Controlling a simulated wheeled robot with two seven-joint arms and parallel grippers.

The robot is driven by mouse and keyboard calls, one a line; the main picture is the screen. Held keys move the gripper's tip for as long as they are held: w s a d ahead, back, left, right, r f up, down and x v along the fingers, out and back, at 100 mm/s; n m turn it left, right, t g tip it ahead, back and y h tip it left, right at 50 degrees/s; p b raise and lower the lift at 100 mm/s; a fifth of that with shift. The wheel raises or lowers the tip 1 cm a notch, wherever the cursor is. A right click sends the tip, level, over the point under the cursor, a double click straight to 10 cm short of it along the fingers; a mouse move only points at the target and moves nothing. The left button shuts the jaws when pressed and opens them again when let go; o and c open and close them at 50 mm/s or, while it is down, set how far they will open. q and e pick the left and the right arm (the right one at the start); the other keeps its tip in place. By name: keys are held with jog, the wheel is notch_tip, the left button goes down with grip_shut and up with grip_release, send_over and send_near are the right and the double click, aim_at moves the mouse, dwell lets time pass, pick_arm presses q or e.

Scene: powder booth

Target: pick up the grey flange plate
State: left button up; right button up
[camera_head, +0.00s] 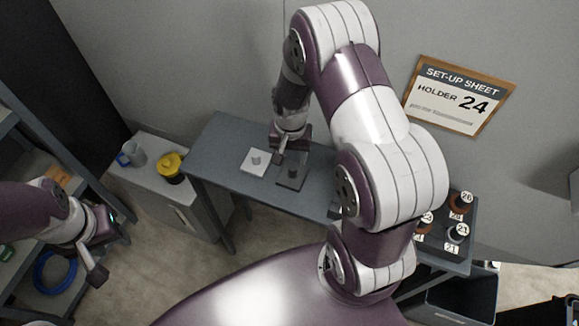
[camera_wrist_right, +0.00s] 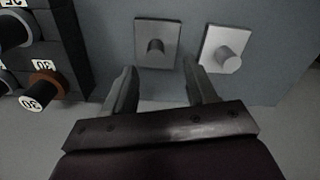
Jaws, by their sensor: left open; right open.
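The grey flange plate (camera_head: 291,180) lies on the blue-grey table beside a lighter, whitish flange plate (camera_head: 256,162). In the right wrist view the grey flange plate (camera_wrist_right: 157,57) has a short round boss at its middle, and the lighter plate (camera_wrist_right: 222,49) is to its right. My right gripper (camera_head: 291,148) is over the table near both plates; its forearm partly covers the scene. In the wrist view its open jaws (camera_wrist_right: 161,80) are apart and empty, below the grey plate in the picture. My left gripper (camera_head: 104,250) is open and empty at the far left, away from the table.
A rack of numbered holders (camera_head: 446,232) stands at the table's right end; several holders also show in the wrist view (camera_wrist_right: 42,88). A cabinet (camera_head: 150,178) with a yellow container (camera_head: 171,168) and a blue-handled cup is at left. A set-up sheet reading HOLDER 24 (camera_head: 459,96) hangs on the wall.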

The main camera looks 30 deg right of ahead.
aim_at(293, 167)
jog(key=f, duration=0.1)
jog(key=f+p, duration=0.1)
jog(key=f, duration=0.1)
jog(key=shift+s+d+f+p, duration=0.2)
jog(key=shift+s+d+p, duration=0.15)
jog(key=shift+s, duration=0.05)
notch_tip(293, 167, down, 3)
jog(key=shift+w+r, duration=0.15)
jog(key=shift+w+a+f, duration=0.1)
jog(key=shift+f, duration=0.15)
jog(key=shift+r, duration=0.1)
grip_shut()
